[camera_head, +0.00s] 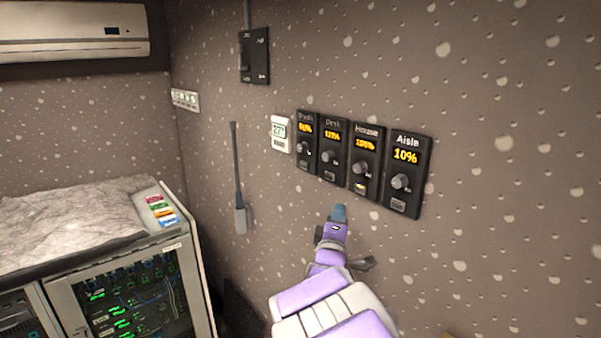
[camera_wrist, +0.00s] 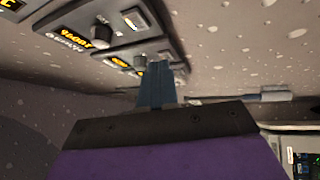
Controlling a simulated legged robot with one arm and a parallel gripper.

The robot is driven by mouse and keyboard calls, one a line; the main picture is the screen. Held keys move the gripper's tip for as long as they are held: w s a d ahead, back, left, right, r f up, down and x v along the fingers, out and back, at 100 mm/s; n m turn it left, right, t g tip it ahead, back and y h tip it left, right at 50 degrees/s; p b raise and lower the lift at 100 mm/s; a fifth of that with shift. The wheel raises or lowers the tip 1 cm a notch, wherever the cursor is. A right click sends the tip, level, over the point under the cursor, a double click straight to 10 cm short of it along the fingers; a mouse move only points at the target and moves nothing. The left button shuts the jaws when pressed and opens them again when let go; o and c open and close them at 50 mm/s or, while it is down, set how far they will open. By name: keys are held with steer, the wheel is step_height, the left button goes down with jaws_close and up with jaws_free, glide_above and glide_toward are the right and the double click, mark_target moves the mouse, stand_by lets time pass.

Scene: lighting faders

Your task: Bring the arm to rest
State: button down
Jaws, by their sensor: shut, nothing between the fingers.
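My gripper (camera_head: 339,213) is at the end of my purple arm, raised in front of the wall just below the fader panels. Its blue-grey fingers are shut with nothing between them; they also show in the wrist view (camera_wrist: 158,85). The panels form a row on the wall: one labelled Aisle (camera_head: 404,200) reads 10%, then House (camera_head: 364,185), Desk (camera_head: 332,175) and a leftmost one (camera_head: 306,165) with a blurred label. Each has a knob and a small button. I cannot tell from the pictures whether the fingertips touch the wall.
A black switch box (camera_head: 254,56) is above. A rack cabinet (camera_head: 186,240) stands at lower left. The wall right of Aisle is bare.

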steer(key=s+a+f+m+g+y, duration=0.1)
steer(key=s+f+m+g+y, duration=0.25)
steer(key=s+f+g, duration=0.5)
steer(key=s+f+m+g+y, duration=0.3)
steer(key=s+f+m+g, duration=0.15)
steer(key=s, duration=0.75)
steer(key=s+f+m+g, duration=0.1)
steer(key=s+g, duration=0.2)
steer(key=s, duration=0.7)
steer(key=s+d+f+m+g, duration=0.1)
steer(key=s+m+g, duration=0.1)
steer(key=s, duration=0.8)
steer(key=s+d+f+m+g, duration=0.1)
steer(key=s+m+g, duration=0.1)
steer(key=s, duration=0.8)
steer(key=shift+s+f+g, duration=0.2)
steer(key=shift+f+g, duration=0.05)
steer(key=shift+g, duration=0.65)
